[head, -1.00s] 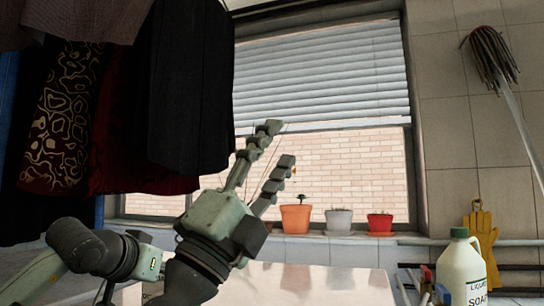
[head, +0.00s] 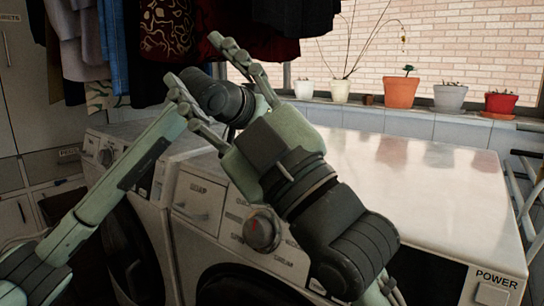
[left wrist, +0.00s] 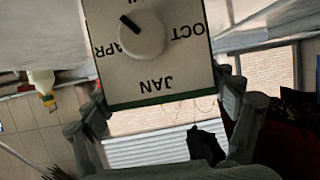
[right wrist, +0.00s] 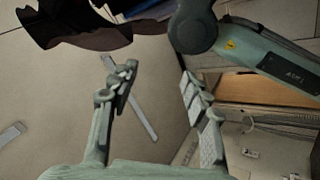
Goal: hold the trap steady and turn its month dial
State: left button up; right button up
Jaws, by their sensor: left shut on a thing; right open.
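The trap (left wrist: 150,85) is a pale box face in the left wrist view, with a round white month dial (left wrist: 141,34) on it. JAN, APR and OCT read upside down; the top label is cut off. The dial's dark mark points up-left, between APR and that label. My left gripper (left wrist: 160,92) is shut on the trap, a finger at each side. In the head view I cannot make out the trap or the left fingers. My right gripper (head: 197,62) is open and empty, near the left arm's dark joint. It also shows open in the right wrist view (right wrist: 157,75).
White washing machines (head: 400,180) with a red-marked knob (head: 262,230) stand below my arms. Pots, including an orange one (head: 400,92), line the window sill. Clothes (head: 165,30) hang at upper left. The white top at right is clear.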

jog(key=w+d+f+t+h, duration=0.1)
jog(key=w+d+f+h, duration=0.2)
jog(key=f+h, duration=0.2)
jog(key=w+d+f+m+t+h, duration=0.1)
jog(key=w+d+f+h, duration=0.15)
jog(key=f+h, duration=0.3)
jog(key=w+d+f+h, duration=0.2)
jog(key=d+f+h, duration=0.2)
jog(key=f+h, duration=0.15)
jog(key=shift+y, duration=0.5)
jog(key=x, duration=1.1)
jog(key=shift+w, duration=0.45)
jog(key=shift+c, duration=0.3)
grip_shut()
jog(key=shift+f+m+t, duration=0.15)
jog(key=shift+m+t, duration=0.35)
jog(key=shift+m, duration=0.1)
jog(key=shift+t, duration=0.3)
